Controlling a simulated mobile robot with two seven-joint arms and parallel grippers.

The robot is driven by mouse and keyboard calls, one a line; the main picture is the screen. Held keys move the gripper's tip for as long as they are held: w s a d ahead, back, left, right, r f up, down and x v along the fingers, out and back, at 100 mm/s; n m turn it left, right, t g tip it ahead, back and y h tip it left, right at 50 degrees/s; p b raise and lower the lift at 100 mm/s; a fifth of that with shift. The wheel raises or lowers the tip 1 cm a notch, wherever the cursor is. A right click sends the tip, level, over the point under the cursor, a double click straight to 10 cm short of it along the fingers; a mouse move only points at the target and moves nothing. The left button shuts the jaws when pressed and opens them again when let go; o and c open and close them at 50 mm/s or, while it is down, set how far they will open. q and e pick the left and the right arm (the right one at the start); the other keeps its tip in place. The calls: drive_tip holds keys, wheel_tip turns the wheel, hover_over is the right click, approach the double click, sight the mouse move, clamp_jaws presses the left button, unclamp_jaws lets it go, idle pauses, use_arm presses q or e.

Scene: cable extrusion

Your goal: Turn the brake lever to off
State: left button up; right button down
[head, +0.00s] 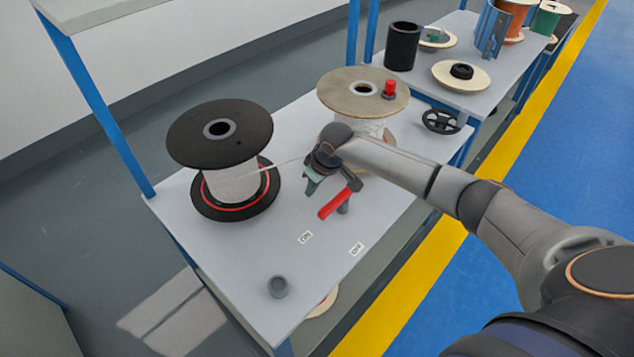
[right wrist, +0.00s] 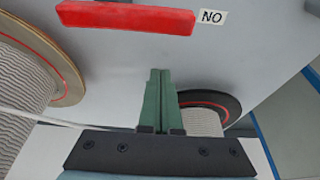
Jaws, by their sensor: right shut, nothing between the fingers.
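The red brake lever (head: 340,203) sits on a grey post on the bench. Its free end points toward the left of two small white labels (head: 305,237). In the right wrist view the red lever (right wrist: 125,17) lies across the top, its end next to a label (right wrist: 212,17) reading ON upside down. The other label (head: 357,249) is to the right, too small to read surely. My right gripper (head: 310,190) is beside the lever on its left, above the bench. Its green fingers (right wrist: 160,72) are shut, empty and apart from the lever. My left gripper is not in view.
A black-flanged spool (head: 220,132) stands left on the bench (head: 240,262), a tan-flanged spool (head: 362,92) behind. A strand runs from the black spool toward my gripper. A red button (head: 389,88), black handwheel (head: 441,121) and small grey cylinder (head: 278,287) are nearby.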

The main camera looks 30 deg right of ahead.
sight(337, 206)
drive_tip(key=shift+x, duration=0.95)
drive_tip(key=s, duration=0.1)
drive_tip(key=s+d, duration=0.1)
drive_tip(key=shift+s+r, duration=0.2)
drive_tip(key=shift+s, duration=0.15)
drive_tip(key=shift+s+d, duration=0.15)
drive_tip(key=shift+s, duration=0.35)
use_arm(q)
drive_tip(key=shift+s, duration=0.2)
use_arm(e)
drive_tip(key=shift+s, duration=0.1)
use_arm(q)
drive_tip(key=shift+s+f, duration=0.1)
drive_tip(key=shift+p, duration=0.4)
use_arm(e)
drive_tip(key=shift+s, duration=0.15)
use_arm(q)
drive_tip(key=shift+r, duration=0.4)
use_arm(e)
drive_tip(key=shift+n, duration=0.4)
